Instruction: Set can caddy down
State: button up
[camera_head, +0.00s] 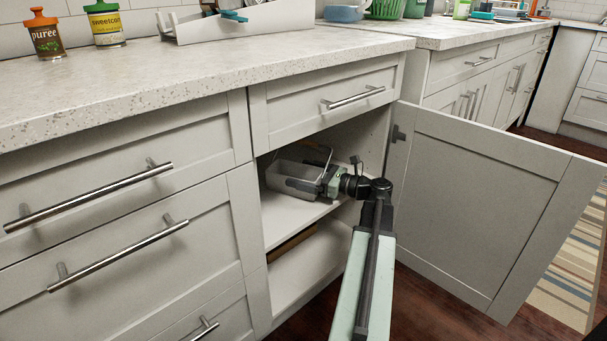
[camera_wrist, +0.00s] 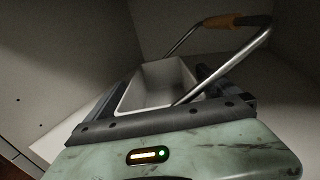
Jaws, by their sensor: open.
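The can caddy is a pale, open box (camera_head: 290,173) with a thin metal handle. It is inside the open cupboard, on the upper shelf (camera_head: 284,224). In the wrist view its empty-looking inside (camera_wrist: 157,86) shows, and the handle (camera_wrist: 214,76) rises to the right, with an orange-brown grip at the top. My gripper (camera_head: 304,184) reaches into the cupboard from the right. Its dark fingers are open, one on either side of the caddy. I cannot tell whether they touch it. The caddy looks level; its underside is hidden.
The cupboard door (camera_head: 484,204) stands wide open to the right of my arm. A lower shelf (camera_head: 300,267) holds a brown, flat thing.

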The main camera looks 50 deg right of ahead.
jog(key=v, duration=1.1)
jog(key=shift+s, duration=0.2)
